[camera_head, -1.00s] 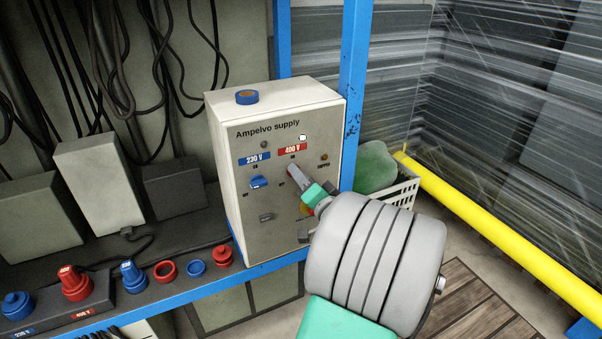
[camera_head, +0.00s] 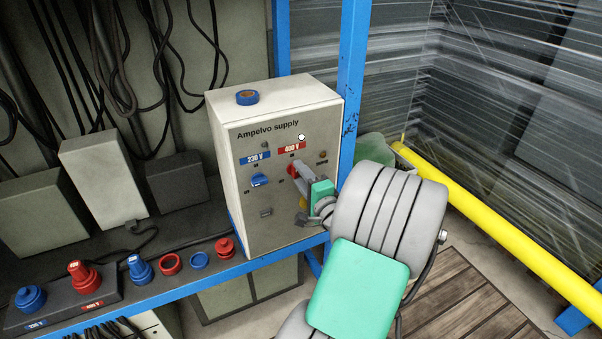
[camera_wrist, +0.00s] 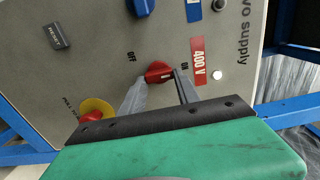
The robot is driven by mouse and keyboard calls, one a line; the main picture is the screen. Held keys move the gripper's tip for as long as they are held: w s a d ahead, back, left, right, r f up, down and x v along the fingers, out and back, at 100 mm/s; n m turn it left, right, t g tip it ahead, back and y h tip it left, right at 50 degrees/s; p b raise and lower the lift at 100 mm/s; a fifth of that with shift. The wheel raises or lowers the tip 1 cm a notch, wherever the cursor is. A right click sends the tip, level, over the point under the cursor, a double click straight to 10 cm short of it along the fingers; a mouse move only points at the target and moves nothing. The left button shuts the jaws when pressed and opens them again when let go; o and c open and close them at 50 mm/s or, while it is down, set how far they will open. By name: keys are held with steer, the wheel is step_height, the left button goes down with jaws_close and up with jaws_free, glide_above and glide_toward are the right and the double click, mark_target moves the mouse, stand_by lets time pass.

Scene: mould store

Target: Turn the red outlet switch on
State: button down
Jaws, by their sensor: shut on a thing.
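The red outlet switch (camera_wrist: 160,72) is a rotary knob on the front panel of the Ampelvo supply box (camera_head: 225,175), below the red 400 V label (camera_head: 292,148). In the wrist view its printed ON mark lies just right of it and OFF to its upper left. My gripper (camera_wrist: 163,78) is shut on the red switch, one finger on each side. In the head view the switch shows as a small red patch (camera_head: 292,171) at my fingertips. The fingers hide part of the knob, so its exact pointing is hard to tell.
A blue switch (camera_head: 260,180) under the 230 V label is left of the red one. A yellow-ringed red button (camera_wrist: 96,112) sits lower on the panel. A blue shelf post (camera_head: 353,90) stands close right of the box. Plugs and rings line the shelf at left.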

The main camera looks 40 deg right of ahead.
stand_by(0.4)
steer(key=c, duration=0.9)
jaws_free()
steer(key=shift+s, duration=0.1)
steer(key=b+v, duration=0.1)
steer(key=v, duration=0.6)
steer(key=shift+s+a, duration=0.15)
steer(key=shift+s, duration=0.15)
